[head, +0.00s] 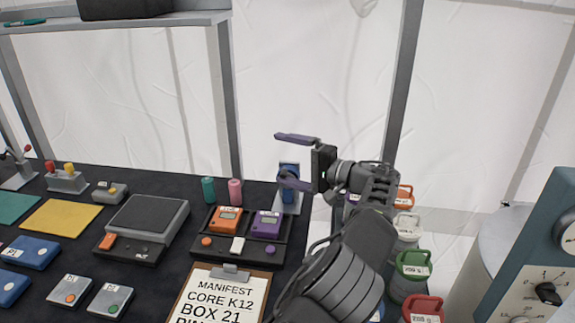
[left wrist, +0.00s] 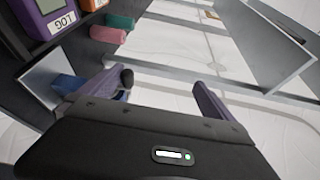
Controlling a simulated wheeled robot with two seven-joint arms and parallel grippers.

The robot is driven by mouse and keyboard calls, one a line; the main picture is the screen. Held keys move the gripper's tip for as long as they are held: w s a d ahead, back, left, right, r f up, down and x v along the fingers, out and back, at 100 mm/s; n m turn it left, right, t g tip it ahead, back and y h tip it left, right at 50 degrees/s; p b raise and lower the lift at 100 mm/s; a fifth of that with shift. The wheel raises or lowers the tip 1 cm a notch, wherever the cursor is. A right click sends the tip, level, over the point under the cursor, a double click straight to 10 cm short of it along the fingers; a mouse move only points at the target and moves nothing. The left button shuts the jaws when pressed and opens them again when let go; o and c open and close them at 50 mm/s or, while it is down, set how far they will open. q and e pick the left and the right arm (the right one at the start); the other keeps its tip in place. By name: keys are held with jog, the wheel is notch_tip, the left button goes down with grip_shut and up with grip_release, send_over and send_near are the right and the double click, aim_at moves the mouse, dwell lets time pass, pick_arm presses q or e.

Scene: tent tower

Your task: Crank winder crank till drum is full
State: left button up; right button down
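The winder (head: 290,200) stands at the right end of the dark table, a grey upright stand with a blue drum part (head: 289,169). My left gripper (head: 279,156) is at the winder, its two purple fingers spread wide, one above the other. The lower finger overlaps the winder in the head view. In the left wrist view the blue part (left wrist: 70,84) is beside the left finger, and a dark round knob (left wrist: 127,78), possibly the crank handle, is at that finger's inner side. I cannot tell whether they touch. How full the drum is cannot be seen. My right gripper is out of view.
Left of the winder are a pink cylinder (head: 235,191), a teal cylinder (head: 208,189) and a dock with orange (head: 226,219) and purple (head: 266,225) devices. A clipboard (head: 222,296) lies in front. Lidded containers (head: 413,264) stand at right, beside a dial panel (head: 548,285).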

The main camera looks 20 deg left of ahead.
pick_arm(q)
jog(key=shift+r, duration=0.6)
jog(key=shift+s+d, duration=0.15)
jog(key=shift+s, duration=0.05)
jog(key=shift+d+f, duration=0.3)
jog(key=shift+d, duration=0.1)
jog(key=shift+c, duration=1.3)
jog(key=shift+s+d+f+p, duration=0.3)
jog(key=shift+d+f+p, duration=0.2)
jog(key=shift+d, duration=0.25)
jog(key=c, duration=0.4)
jog(key=s+d+f+p, duration=0.1)
jog(key=d+f+p, duration=0.2)
jog(key=d+f, duration=0.1)
jog(key=shift+s+d, duration=0.15)
jog(key=shift+d, duration=0.3)
